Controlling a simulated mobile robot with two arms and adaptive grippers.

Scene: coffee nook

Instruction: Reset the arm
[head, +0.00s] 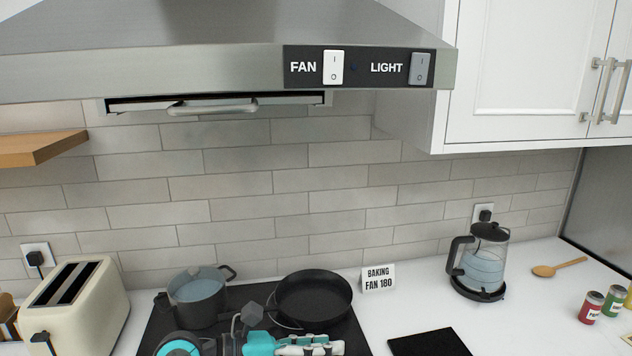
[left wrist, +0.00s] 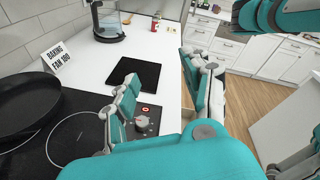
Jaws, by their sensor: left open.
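My left gripper (head: 318,345) shows at the bottom edge of the head view, in front of the black frying pan (head: 312,298), with its fingers pointing right. In the left wrist view my left gripper (left wrist: 162,75) has its two teal and grey fingers spread apart, with nothing between them. It is over the front edge of the hob and counter, near a control knob (left wrist: 142,122) with a red light beside it. No right gripper can be made out; teal and grey arm parts of mine show at the right of the wrist view.
A grey pot (head: 197,300) stands on the hob beside the pan. A toaster (head: 90,300) is at left. A "BAKING FAN 180" sign (head: 378,276), black mat (head: 430,343), glass kettle (head: 486,265), wooden spoon (head: 558,268) and spice jars (head: 591,308) are at right. The range hood (head: 200,60) hangs above.

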